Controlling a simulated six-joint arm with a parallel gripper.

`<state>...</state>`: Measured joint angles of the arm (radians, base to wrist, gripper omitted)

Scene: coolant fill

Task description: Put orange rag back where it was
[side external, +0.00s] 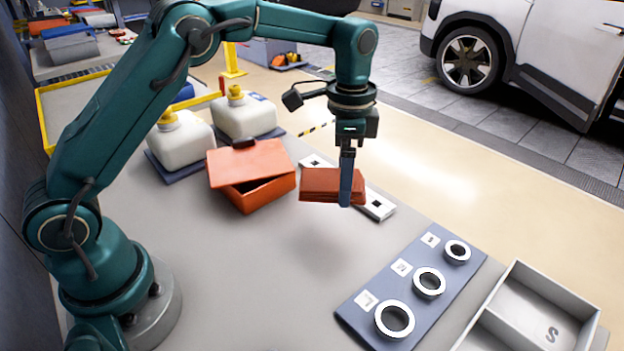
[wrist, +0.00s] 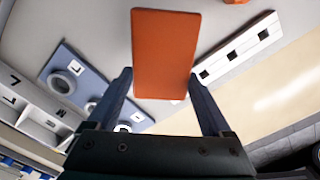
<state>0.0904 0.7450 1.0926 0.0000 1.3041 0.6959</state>
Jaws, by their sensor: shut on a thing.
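The orange rag (side external: 325,184) is a folded, flat, layered block. My gripper (side external: 345,190) is shut on it, with a finger against its side near the right end. The rag is held level and appears to hang above the grey table, next to the white strip with black squares. In the wrist view the rag (wrist: 166,52) extends out from between the two fingers (wrist: 160,95). The gap between the rag and the table is hard to judge.
An orange box (side external: 262,192) with a tilted lid stands left of the rag. Two white jugs (side external: 183,140) with yellow caps stand behind it. A blue mat (side external: 375,295) with three rings and a grey divided tray (side external: 545,290) lie at right. The table's front middle is clear.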

